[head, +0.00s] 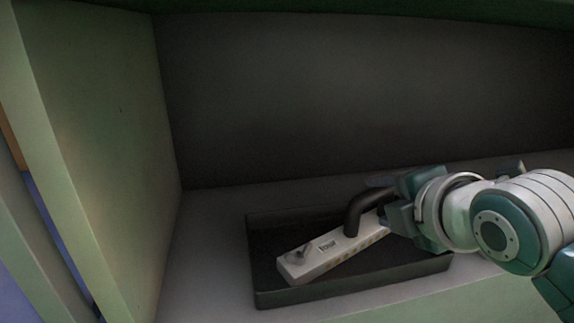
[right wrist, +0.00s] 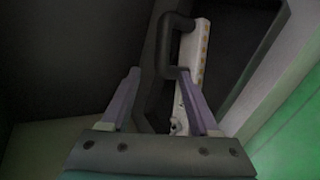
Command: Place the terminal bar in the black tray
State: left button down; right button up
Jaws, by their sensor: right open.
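The terminal bar (head: 325,255) is a long pale block with a row of orange marks, a label and a dark curved handle (head: 358,207). It lies at a slant in the black tray (head: 270,297). My right gripper (head: 388,217) comes in from the right at the bar's far right end, which it partly hides. In the right wrist view the fingers (right wrist: 160,100) are spread apart, with the dark handle and the pale bar (right wrist: 195,55) beyond and between them. I cannot tell whether a finger touches the bar. My left gripper is not in view.
The tray stands on a grey shelf (head: 205,270) inside a cabinet. A pale green side wall (head: 100,130) closes the left and a dark wall (head: 350,90) the back. The shelf left of the tray is clear. A green front edge (head: 440,305) runs below.

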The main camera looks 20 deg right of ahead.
jog(key=s+a+f+m+g+y, duration=0.1)
jog(key=s+a+m+g, duration=0.1)
jog(key=s+m, duration=0.3)
jog(key=s+a+f+m+g+y, duration=0.1)
jog(key=s+a+f+m+g, duration=0.1)
jog(key=s+a+m, duration=0.3)
jog(key=s+a+f+m+g+y, duration=0.1)
jog(key=s+a+m+g, duration=0.2)
jog(key=s, duration=0.8)
jog(key=shift+a+f+m+g+y, duration=0.2)
jog(key=shift+a+m+g+y, duration=0.3)
jog(key=shift+m, duration=0.7)
